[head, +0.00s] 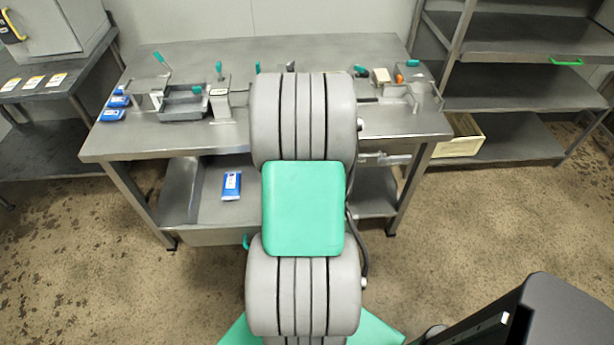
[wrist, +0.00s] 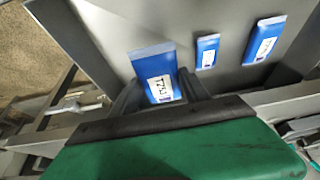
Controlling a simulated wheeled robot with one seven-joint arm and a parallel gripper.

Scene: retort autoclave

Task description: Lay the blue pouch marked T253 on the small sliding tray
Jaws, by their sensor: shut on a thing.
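The blue pouch marked T253 (wrist: 155,68) has a white label, which looks to read T253 though tilted and small. My gripper (wrist: 158,92) is shut on this pouch, with a dark finger at each side of it. The pouch is over a grey metal surface (wrist: 225,80); I cannot tell whether it touches it. In the head view my arm hides the gripper and the held pouch. I cannot make out for certain which part is the small sliding tray.
Two other blue pouches (wrist: 207,50) (wrist: 263,40) lie on the grey surface. In the head view, blue pouches (head: 112,115) lie at the left of the steel table (head: 215,62), beside a grey tray (head: 182,113). Another pouch (head: 231,185) lies on the lower shelf. Shelving (head: 510,95) stands right.

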